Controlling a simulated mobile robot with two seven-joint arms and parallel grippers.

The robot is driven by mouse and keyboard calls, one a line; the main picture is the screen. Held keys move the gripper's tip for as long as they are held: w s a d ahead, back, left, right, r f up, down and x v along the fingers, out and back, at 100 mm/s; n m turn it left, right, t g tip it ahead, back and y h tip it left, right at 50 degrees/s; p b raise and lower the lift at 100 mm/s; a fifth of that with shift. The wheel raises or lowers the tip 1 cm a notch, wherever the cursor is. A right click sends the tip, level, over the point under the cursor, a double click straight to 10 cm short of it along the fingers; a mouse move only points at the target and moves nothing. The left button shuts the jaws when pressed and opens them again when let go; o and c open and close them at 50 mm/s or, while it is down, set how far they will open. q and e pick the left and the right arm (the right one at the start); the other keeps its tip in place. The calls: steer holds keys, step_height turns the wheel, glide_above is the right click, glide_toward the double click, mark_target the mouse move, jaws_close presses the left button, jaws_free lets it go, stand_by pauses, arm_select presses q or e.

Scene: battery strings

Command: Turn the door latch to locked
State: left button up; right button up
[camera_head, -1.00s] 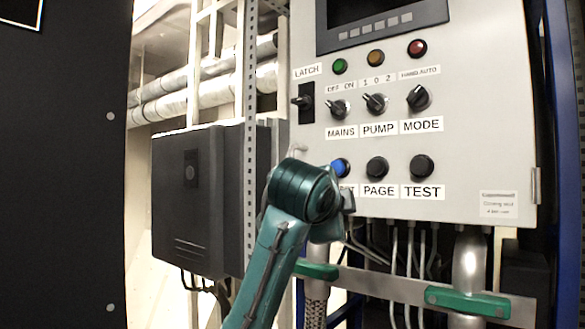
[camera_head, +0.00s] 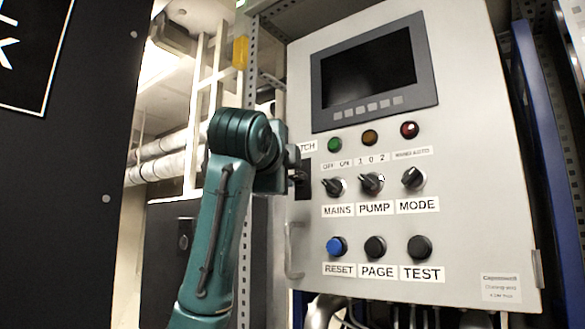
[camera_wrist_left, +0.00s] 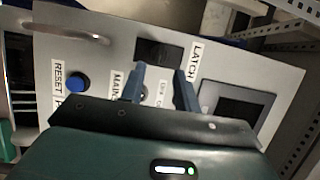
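The door latch is a black handle on a dark upright plate (camera_head: 303,189) at the left edge of the grey cabinet door. In the head view, my left gripper (camera_head: 296,178) is at the latch and hides part of it, and part of the LATCH label. In the left wrist view, the dark latch plate (camera_wrist_left: 158,52) lies just past the fingertips, beside the LATCH label (camera_wrist_left: 194,62). The left gripper's two fingers (camera_wrist_left: 160,78) are apart, with nothing seen clamped between them. I cannot tell the latch handle's angle or whether the fingers touch it. My right gripper is not in view.
The MAINS knob (camera_head: 333,186), PUMP knob (camera_head: 371,183) and MODE knob (camera_head: 412,178) sit right of the latch. The blue RESET button (camera_head: 336,246) is below. A door pull handle (camera_head: 292,250) juts out under the latch. A screen (camera_head: 368,68) is above.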

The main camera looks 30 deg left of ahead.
mark_target(294, 176)
arm_select(q)
steer(key=p+x, duration=0.1)
steer(key=x, duration=0.5)
steer(key=shift+p, duration=0.35)
steer(key=shift+c, duration=0.3)
jaws_close()
